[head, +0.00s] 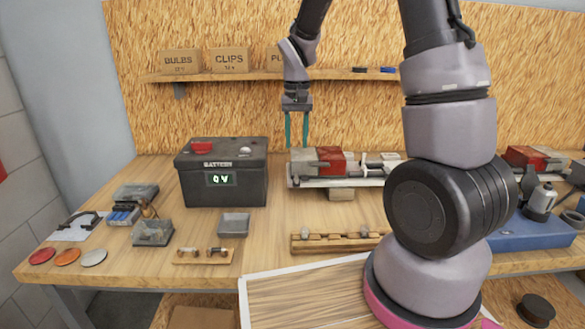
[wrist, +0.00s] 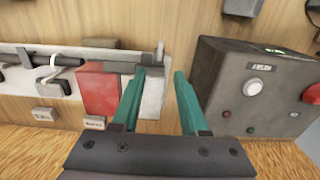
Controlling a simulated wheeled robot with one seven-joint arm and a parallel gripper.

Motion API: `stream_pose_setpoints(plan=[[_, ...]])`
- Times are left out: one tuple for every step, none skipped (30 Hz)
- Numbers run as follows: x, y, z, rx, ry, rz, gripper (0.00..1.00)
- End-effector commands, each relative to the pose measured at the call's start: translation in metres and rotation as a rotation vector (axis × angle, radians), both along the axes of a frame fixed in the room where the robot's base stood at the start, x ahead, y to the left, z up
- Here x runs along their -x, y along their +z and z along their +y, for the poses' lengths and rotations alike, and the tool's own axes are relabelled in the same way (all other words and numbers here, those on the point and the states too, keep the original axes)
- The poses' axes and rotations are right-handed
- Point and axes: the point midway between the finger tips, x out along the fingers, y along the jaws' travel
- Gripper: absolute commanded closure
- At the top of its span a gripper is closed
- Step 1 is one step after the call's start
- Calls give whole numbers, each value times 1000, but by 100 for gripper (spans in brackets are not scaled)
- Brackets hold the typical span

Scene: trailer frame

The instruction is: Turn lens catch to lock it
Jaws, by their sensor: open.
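The lamp unit with its red lens (head: 331,160) lies on a pale rail on the bench, right of the battery box. In the wrist view the red lens (wrist: 98,90) is left of my fingers, with a pale grey end piece (wrist: 152,97) beside it. I cannot make out for certain which small part is the lens catch; my left finger hides part of that end. My gripper (head: 297,143) hangs above the bench near the unit's left end, fingers pointing down.
The dark battery box (head: 224,172) stands close left of my gripper. A shelf (head: 340,75) with cartons runs along the back wall. A wooden strip (head: 335,242) lies in front of the unit. A second red-lensed unit (head: 525,156) is far right. My arm hides the bench between.

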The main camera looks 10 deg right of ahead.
Motion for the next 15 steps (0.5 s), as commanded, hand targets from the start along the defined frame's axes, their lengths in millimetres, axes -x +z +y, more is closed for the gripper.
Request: stream_pose_setpoints(plan=[[1,-6,0,0,0,3,56],[1,-9,0,0,-1,5,56],[1,-15,0,1,-1,4,56],[1,-20,0,1,-1,5,56],[1,-26,0,1,0,4,56],[1,-34,0,1,0,6,56],[1,-40,0,1,0,6,56],[2,-46,0,1,0,6,56],[2,-54,0,1,0,6,56],[1,-59,0,1,0,5,56],[1,-65,0,1,-1,6,56],[1,-72,0,0,-1,5,56],[2,-77,0,0,-1,5,56],[2,-81,0,0,0,4,56],[1,-87,0,0,0,4,56]])
